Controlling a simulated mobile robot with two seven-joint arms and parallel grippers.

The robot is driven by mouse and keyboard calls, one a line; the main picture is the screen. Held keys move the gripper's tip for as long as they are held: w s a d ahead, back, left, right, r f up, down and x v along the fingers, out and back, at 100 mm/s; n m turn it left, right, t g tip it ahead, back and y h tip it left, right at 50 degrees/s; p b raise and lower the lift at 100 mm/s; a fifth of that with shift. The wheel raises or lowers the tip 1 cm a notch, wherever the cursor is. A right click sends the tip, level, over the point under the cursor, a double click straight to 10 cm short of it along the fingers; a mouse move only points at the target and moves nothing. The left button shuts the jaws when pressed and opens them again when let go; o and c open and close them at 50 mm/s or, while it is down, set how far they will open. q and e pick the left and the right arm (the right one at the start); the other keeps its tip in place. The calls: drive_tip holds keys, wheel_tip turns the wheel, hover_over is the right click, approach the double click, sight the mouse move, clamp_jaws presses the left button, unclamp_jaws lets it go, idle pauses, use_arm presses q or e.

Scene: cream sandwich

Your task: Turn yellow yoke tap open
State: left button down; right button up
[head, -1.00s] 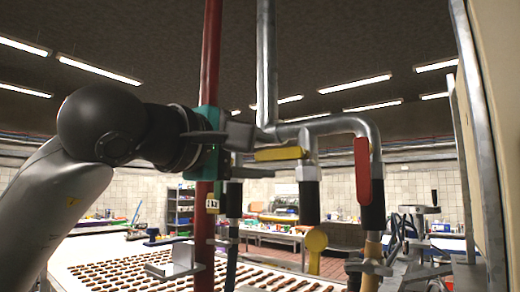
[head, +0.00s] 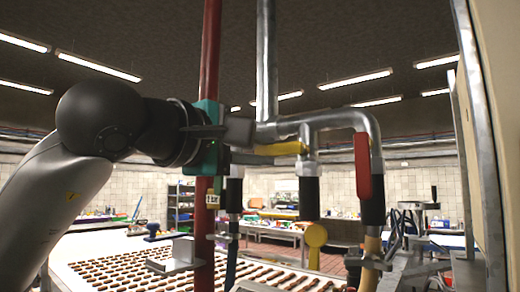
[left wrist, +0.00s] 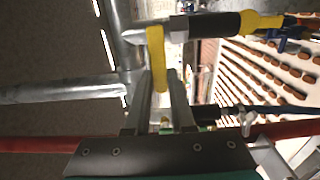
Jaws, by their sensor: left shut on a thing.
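The yellow tap handle (head: 282,149) is a flat lever on the grey metal pipework, roughly level in the head view. In the left wrist view the yellow handle (left wrist: 157,58) runs down between my fingers. My left gripper (head: 254,145) reaches in from the left, past the red pipe, and is shut on the handle's free end. Its two fingers also show in the left wrist view (left wrist: 158,92), one on each side of the lever. The fingers partly hide the handle's end. My right gripper is in neither view.
A red upright pipe (head: 210,60) stands close by my left wrist. A red tap handle (head: 363,165) hangs to the right of the yellow one. A yellow round part (head: 315,237) is below. A tray of several brown pieces (head: 75,250) lies beneath.

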sight(304, 185)
use_arm(q)
drive_tip(key=shift+f, duration=0.1)
drive_tip(key=shift+s+d+f+n+b, duration=0.45)
drive_tip(key=shift+d+f+n+b, duration=0.3)
drive_tip(key=shift+n+b, duration=2.2)
drive_tip(key=shift+s+d+f+n+b, duration=0.55)
drive_tip(key=shift+f+n+b, duration=0.35)
drive_tip(key=shift+n+b, duration=2.05)
drive_tip(key=shift+s+d+f+n+b, duration=0.4)
drive_tip(key=shift+d+f+n+b, duration=0.35)
drive_tip(key=shift+n+b, duration=2.2)
drive_tip(key=shift+n, duration=0.25)
drive_tip(key=c, duration=0.8)
unclamp_jaws()
drive_tip(key=shift+o, duration=0.2)
drive_tip(key=shift+s+a, duration=0.1)
drive_tip(key=shift+s, duration=0.05)
